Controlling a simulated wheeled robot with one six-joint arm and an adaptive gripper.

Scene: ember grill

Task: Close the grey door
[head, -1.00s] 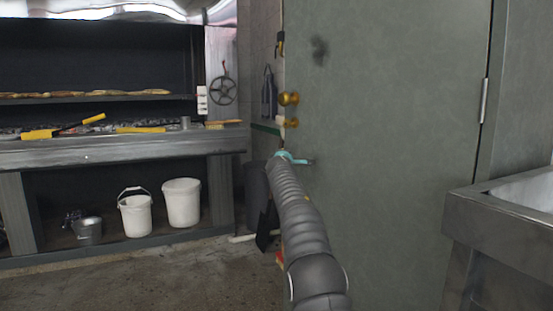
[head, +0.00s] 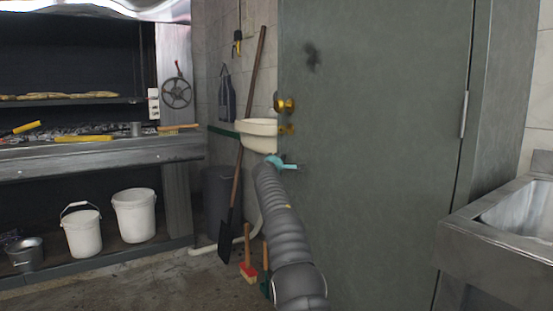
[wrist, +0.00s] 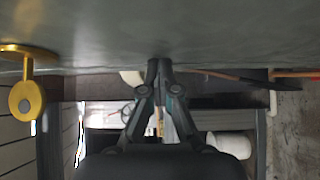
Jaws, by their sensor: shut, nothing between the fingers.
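The grey door (head: 375,150) fills the middle of the head view, with its hinge side at the right and its free edge at the left. A brass knob (head: 285,104) sits near the free edge and also shows at the left of the wrist view (wrist: 27,100). The door stands open, with the room behind showing past its free edge. My gripper (head: 281,163) is at the door's free edge, below the knob. In the wrist view my gripper (wrist: 160,66) is shut and empty, its tips at the door face; contact is hard to tell.
A metal sink (head: 500,215) stands at the right, near the hinge side. Past the free edge are a white basin (head: 258,128), a shovel (head: 226,235) and a red-headed brush (head: 248,270). A grill with white buckets (head: 134,215) is at left; the floor before it is clear.

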